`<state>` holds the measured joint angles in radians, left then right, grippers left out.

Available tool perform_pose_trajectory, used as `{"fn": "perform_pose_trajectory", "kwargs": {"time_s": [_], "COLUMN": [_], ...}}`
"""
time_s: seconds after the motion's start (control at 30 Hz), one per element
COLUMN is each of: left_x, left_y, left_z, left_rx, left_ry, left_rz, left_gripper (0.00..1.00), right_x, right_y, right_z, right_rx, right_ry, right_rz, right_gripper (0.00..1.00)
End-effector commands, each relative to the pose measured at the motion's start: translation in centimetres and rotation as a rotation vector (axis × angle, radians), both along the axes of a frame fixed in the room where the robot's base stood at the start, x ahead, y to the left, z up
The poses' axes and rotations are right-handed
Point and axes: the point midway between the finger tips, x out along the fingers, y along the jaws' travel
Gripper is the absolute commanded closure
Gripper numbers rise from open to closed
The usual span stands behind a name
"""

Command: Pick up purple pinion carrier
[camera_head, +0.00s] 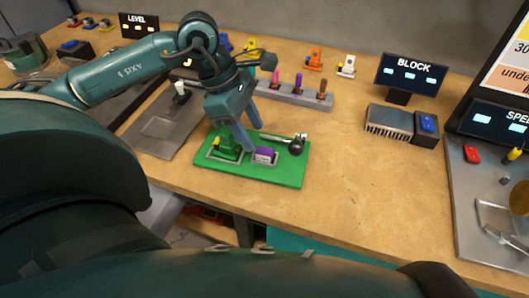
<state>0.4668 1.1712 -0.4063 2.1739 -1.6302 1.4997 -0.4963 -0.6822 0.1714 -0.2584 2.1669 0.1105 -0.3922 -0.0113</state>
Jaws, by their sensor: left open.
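The purple pinion carrier (264,153) sits on the green board (288,176), in a light-framed slot near the board's middle. A green and yellow piece (224,148) stands to its left on the same board. My left gripper (254,137) points down over the board, just above and left of the purple carrier. Its fingers are apart with nothing seen between them. One fingertip appears close to the carrier's left side; I cannot tell whether they touch. My right gripper is not in view.
A small lever with a dark ball (296,146) stands at the board's right. A grey rack (290,93) with several coloured handles is behind. A finned block (389,122) and the BLOCK display (411,73) stand right. The wooden table (370,190) is clear right of the board.

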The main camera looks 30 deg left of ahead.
Motion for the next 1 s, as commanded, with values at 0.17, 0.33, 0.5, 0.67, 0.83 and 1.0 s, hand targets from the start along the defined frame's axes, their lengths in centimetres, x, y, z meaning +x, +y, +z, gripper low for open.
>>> {"fn": "perform_pose_trajectory", "kwargs": {"time_s": [0.17,0.33,0.5,0.67,0.83,1.0], "left_x": [0.4,0.7,0.8,0.8,0.8,0.8], "left_y": [-1.4,-2.4,-2.6,-2.6,-2.6,-2.6], "left_z": [-1.6,-3.8,-4.5,-4.5,-4.5,-4.5], "left_rx": [-0.006,-0.004,-0.001,-0.001,-0.001,-0.001], "left_ry": [0.004,0.004,0.001,0.001,0.001,0.001], "left_rz": [-0.002,0.0,0.0,0.0,0.0,0.0], "left_gripper": [0.55,0.55,0.55,0.55,0.69,0.83], "right_x": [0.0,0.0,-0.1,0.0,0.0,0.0], "right_y": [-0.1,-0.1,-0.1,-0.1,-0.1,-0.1], "right_z": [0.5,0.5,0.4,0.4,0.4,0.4], "right_rx": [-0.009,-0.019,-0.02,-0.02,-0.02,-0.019], "right_ry": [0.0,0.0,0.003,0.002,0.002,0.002], "right_rz": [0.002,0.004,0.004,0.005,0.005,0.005], "right_gripper": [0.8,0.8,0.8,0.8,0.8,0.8]}}
